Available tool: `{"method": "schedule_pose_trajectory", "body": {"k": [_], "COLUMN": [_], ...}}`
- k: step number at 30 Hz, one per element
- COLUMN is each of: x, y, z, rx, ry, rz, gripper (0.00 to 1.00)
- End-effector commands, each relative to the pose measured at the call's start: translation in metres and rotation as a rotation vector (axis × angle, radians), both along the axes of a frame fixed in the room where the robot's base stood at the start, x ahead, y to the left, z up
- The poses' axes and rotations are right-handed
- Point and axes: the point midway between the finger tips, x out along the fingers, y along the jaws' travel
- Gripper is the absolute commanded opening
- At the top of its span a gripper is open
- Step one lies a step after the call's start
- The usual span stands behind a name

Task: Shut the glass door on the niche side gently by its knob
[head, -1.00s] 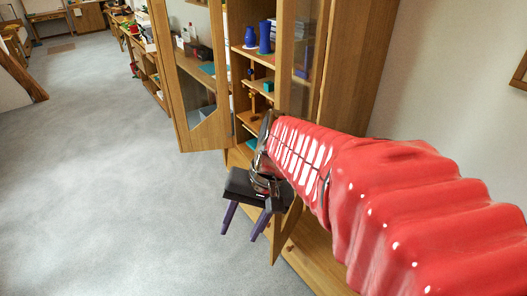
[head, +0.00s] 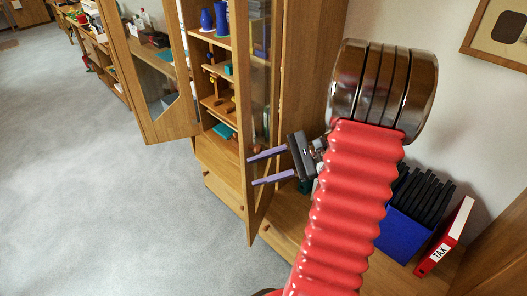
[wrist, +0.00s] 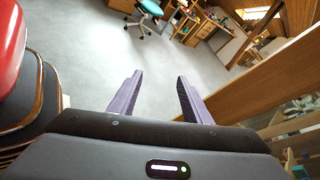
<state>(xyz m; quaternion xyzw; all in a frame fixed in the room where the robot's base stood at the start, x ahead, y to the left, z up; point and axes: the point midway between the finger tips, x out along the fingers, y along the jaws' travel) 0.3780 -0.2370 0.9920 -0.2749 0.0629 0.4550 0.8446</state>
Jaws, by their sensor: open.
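The cabinet has two wood-framed glass doors, both standing open in the head view. The left door (head: 150,75) swings out to the left. The right door (head: 257,215), nearer the binder niche, juts toward me. My gripper (head: 252,171) is beside this right door, its two purple fingers pointing left across the door's frame, open and empty. I cannot tell whether they touch it. A small brown spot by the upper finger may be the knob, but it is unclear. In the wrist view the fingers (wrist: 155,95) are apart, with a wooden bar to their right.
A blue box of black binders (head: 402,228) and a red TAX binder (head: 446,237) stand low at the right. Blue vases (head: 221,18) and small items sit on the cabinet shelves. Grey floor (head: 70,190) is open to the left.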

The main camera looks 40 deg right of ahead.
Motion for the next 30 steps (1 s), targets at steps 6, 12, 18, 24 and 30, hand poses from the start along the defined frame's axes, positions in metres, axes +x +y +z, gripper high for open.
{"method": "schedule_pose_trajectory", "body": {"k": [6,12,18,24,30], "x": [-0.017,-0.041,-0.051,-0.051,-0.048], "y": [-0.075,-0.131,-0.150,-0.150,-0.148], "z": [-0.017,-0.031,-0.036,-0.036,-0.036], "rx": [0.203,0.336,0.380,0.380,0.379], "ry": [-0.061,-0.132,-0.163,-0.163,-0.163], "rz": [-0.229,-0.398,-0.457,-0.457,-0.456], "gripper": [0.44,0.44,0.44,0.44,0.44]}}
